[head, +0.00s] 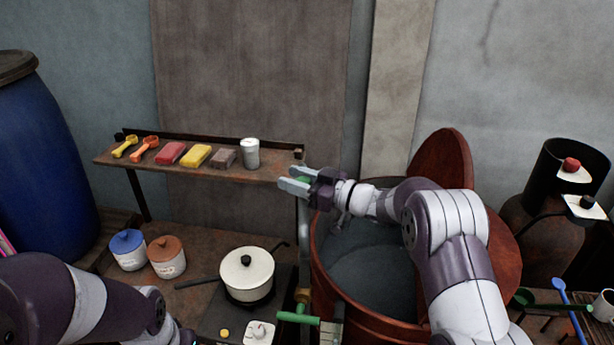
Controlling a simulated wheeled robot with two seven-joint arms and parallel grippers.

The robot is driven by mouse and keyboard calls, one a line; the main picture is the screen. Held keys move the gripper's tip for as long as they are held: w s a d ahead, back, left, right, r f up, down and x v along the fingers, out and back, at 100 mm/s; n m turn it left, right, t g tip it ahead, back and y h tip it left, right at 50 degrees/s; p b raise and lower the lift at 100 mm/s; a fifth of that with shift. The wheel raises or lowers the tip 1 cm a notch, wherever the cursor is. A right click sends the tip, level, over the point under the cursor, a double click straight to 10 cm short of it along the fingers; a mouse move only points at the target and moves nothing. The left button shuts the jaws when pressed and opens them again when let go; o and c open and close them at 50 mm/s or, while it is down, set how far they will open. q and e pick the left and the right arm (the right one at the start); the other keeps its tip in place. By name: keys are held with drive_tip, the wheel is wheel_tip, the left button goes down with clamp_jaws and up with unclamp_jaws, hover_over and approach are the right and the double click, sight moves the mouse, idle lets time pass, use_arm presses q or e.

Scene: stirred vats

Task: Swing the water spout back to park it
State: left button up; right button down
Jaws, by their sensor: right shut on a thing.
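The water spout (304,226) is a grey upright pipe at the left rim of the red-brown vat (318,268). Its upper end runs up to my right gripper. My right gripper (294,184) points left, above the vat's left rim and by the right end of the shelf. The gripper and arm hide most of the spout's top.
A lidded white pot (247,274) stands on a burner left of the vat. A green-handled valve (298,318) sticks out below. A black vessel (560,160) stands at right.

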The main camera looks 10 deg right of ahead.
drive_tip(key=shift+a+n+g+y, duration=0.4)
drive_tip(key=shift+a+n+g, duration=0.25)
drive_tip(key=shift+g, duration=0.15)
drive_tip(key=c, duration=0.8)
unclamp_jaws()
drive_tip(key=shift+o, duration=0.5)
drive_tip(key=shift+a, duration=0.1)
drive_tip(key=b+v, duration=0.4)
drive_tip(key=v, duration=0.8)
drive_tip(key=shift+s+d+b, duration=0.2)
drive_tip(key=shift+d+b, duration=0.1)
drive_tip(key=shift+b, duration=0.1)
